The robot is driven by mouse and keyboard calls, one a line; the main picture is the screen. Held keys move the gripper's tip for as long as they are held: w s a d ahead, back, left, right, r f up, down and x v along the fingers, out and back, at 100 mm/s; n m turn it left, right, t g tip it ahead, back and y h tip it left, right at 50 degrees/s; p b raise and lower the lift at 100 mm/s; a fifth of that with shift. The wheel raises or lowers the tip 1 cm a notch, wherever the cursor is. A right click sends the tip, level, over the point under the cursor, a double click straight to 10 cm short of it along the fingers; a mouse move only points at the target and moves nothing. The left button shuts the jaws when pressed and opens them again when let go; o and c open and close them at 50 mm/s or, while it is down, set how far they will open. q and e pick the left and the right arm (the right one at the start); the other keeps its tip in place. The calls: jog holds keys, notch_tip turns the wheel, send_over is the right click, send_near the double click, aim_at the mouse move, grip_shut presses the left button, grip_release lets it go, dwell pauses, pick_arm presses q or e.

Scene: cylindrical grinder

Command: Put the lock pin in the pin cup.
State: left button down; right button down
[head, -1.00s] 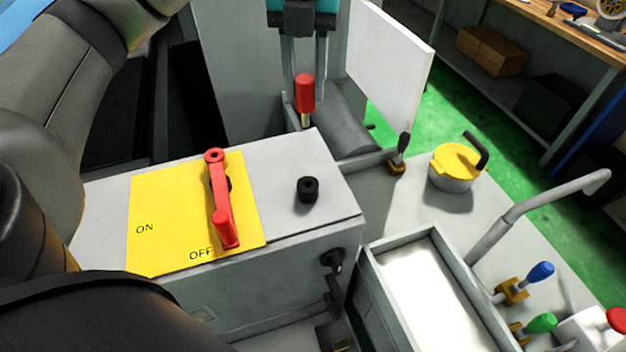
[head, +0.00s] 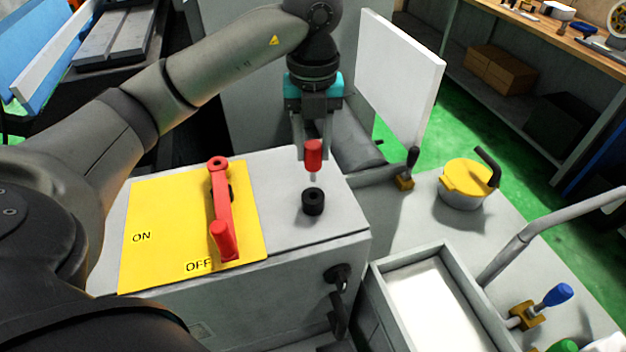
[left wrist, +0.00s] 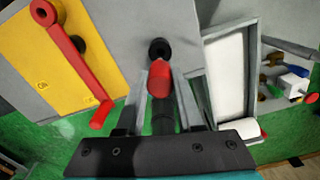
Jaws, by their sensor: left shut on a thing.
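The lock pin (head: 313,155) has a red grip and a thin metal shank. My left gripper (head: 314,150) is shut on its red grip and holds it upright, shank down. The black round pin cup (head: 313,201) stands on the grey cabinet top, just below the shank's tip. The tip appears slightly above the cup, with a small gap. In the left wrist view, the red pin (left wrist: 159,80) sits between the fingers and the cup (left wrist: 159,50) shows just beyond it. My right gripper is not in view.
A red lever (head: 221,212) stands on the yellow ON/OFF plate (head: 155,230) left of the cup. A white panel (head: 398,75) rises behind to the right. A yellow-lidded pot (head: 466,178) and a grey tray (head: 385,305) lie to the right.

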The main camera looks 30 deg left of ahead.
aim_at(313, 180)
pick_arm(q)
notch_tip(313, 180, down, 7)
jog(key=shift+f, duration=0.1)
dwell(0.3)
jog(key=c, duration=0.5)
grip_release()
jog(key=shift+f, duration=0.1)
jog(key=shift+c, duration=0.2)
jog(key=shift+r, duration=0.25)
notch_tip(313, 180, up, 12)
jog(key=shift+f+p, duration=0.1)
jog(key=shift+p, duration=0.5)
